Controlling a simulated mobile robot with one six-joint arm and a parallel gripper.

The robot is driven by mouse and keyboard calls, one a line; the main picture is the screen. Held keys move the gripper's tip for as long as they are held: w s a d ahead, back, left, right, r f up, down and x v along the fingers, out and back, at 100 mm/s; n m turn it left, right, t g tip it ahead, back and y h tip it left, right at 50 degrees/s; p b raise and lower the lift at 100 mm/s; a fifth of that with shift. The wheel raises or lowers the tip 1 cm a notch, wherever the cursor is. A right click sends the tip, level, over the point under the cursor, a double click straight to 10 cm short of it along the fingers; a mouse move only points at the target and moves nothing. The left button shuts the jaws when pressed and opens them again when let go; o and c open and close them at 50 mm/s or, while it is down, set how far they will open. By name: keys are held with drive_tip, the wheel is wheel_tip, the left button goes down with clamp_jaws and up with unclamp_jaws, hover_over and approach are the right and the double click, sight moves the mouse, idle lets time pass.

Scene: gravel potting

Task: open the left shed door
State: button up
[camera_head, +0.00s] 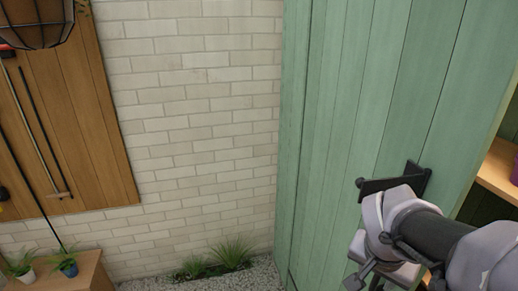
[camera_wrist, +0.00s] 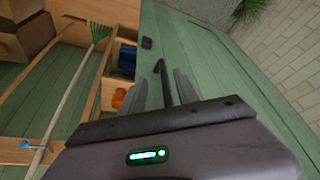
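The left shed door (camera_head: 335,110) is a green plank panel in the head view. It stands ajar, with the shed's inside showing past its right edge. It also shows in the wrist view (camera_wrist: 205,70). Its black handle (camera_head: 395,184) sticks out near the right edge, partly behind my arm. In the wrist view the handle bar (camera_wrist: 165,88) runs between the two grey fingers of my gripper (camera_wrist: 162,82). The fingers look apart, one on each side of the bar. Whether they touch it is hard to tell. My arm hides the fingers in the head view.
A wooden shelf (camera_head: 497,170) shows inside the shed. The wrist view shows a green-headed rake (camera_wrist: 75,90), an orange pot (camera_wrist: 118,98) and brown boxes (camera_wrist: 25,35) there. A white brick wall (camera_head: 200,110) and gravel (camera_head: 235,279) with grass tufts lie left of the door.

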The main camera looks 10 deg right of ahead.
drive_tip(key=w+d+f+b, duration=0.1)
drive_tip(key=w+d+f, duration=0.3)
drive_tip(key=d, duration=0.3)
drive_tip(key=shift+w+f+b, duration=0.3)
drive_tip(key=shift+w+b, duration=0.05)
drive_tip(key=shift+w, duration=0.5)
drive_tip(key=shift+d, duration=0.1)
clamp_jaws()
idle(0.4)
